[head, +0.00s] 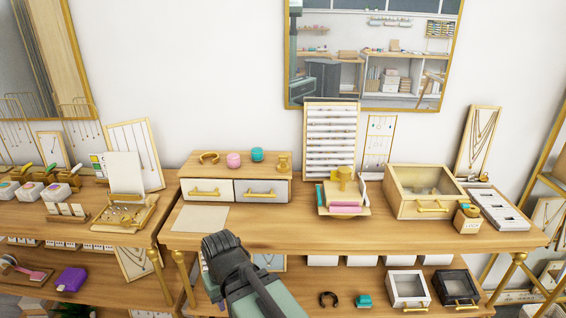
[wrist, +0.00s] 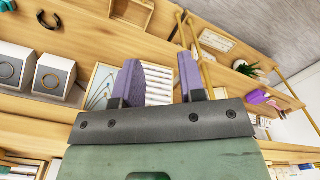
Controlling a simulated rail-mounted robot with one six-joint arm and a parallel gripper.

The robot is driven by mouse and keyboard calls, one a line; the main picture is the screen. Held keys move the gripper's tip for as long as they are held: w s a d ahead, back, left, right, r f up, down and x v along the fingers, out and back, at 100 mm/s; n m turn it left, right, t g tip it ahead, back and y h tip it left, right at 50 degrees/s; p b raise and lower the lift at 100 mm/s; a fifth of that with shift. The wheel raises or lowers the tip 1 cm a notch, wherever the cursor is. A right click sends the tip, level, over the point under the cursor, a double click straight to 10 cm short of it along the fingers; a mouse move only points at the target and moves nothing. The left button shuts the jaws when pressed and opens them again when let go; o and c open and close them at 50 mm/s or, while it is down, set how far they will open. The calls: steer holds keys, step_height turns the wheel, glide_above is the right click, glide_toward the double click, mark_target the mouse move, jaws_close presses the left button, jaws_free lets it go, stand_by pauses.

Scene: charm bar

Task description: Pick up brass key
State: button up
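I cannot make out the brass key for certain in either view. A small wooden display tray (head: 148,213) on the left table holds small gold-coloured pieces, too small to identify. My gripper (wrist: 160,78) shows in the wrist view with its two purple fingers apart and nothing between them. In the head view my arm comes up from the bottom edge in front of the middle table, and the fingers are hidden there.
The middle table (head: 270,238) carries a two-drawer box (head: 235,171), a glass-topped case (head: 423,179) and a stacked display with pink and teal pieces. Its front middle is clear.

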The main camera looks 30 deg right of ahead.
stand_by(0.4)
steer(key=o, duration=0.5)
